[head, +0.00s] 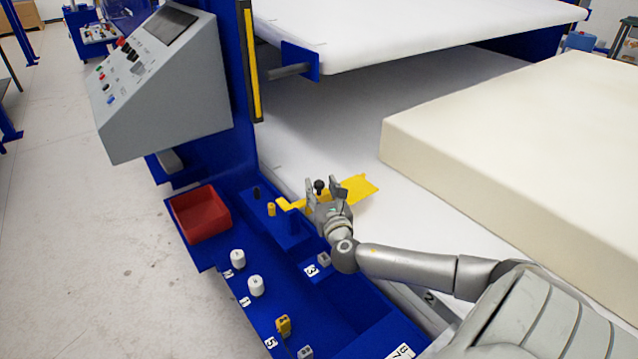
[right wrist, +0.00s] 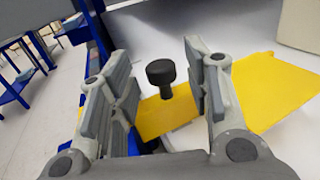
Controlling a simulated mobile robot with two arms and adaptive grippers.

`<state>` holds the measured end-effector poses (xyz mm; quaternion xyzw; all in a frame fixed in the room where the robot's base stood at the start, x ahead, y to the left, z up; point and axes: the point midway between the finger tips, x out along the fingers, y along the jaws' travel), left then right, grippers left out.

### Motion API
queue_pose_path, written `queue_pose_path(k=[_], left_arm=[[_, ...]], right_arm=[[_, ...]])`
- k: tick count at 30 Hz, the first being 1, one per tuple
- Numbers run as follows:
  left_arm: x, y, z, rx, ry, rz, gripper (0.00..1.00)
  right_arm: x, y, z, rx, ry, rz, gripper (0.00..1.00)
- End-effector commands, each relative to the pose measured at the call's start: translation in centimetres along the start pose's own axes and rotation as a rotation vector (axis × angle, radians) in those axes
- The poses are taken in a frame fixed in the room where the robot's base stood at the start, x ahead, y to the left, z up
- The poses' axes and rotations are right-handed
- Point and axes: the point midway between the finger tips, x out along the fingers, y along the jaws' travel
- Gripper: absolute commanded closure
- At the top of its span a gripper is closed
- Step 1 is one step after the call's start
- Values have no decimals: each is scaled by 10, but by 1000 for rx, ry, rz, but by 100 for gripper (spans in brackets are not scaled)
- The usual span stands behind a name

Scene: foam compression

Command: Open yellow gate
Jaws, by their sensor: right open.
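The yellow gate (head: 358,188) is a flat yellow plate at the edge of the white bed, by the blue frame. A black knob (head: 319,186) stands up from it. My right gripper (head: 324,190) is open at the gate, with the knob between its fingers. In the right wrist view the black knob (right wrist: 161,76) shows between the two open fingers, with a gap on each side. The yellow gate (right wrist: 270,88) spreads behind the fingers to the right there. Part of the gate is hidden behind the gripper. My left gripper is not in view.
A large cream foam block (head: 500,150) lies on the white bed to the right. A white upper plate (head: 400,35) is above the bed. A grey control panel (head: 155,80) stands at left. A red bin (head: 200,213) and white knobs (head: 238,259) sit on the blue ledge.

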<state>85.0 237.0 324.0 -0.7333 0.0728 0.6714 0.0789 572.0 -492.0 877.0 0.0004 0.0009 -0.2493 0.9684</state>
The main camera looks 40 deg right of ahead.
Motion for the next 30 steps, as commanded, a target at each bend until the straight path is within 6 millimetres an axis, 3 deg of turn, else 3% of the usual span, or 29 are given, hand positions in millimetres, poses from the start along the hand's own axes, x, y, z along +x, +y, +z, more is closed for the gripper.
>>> queue_pose_path(k=[6,17,27,30], left_arm=[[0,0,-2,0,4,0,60],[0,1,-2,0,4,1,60],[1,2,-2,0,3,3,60],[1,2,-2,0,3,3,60]], right_arm=[[24,0,0,1,-1,-1,55],[28,0,0,0,0,1,55],[28,0,0,0,0,1,97],[28,0,0,0,0,1,100]])
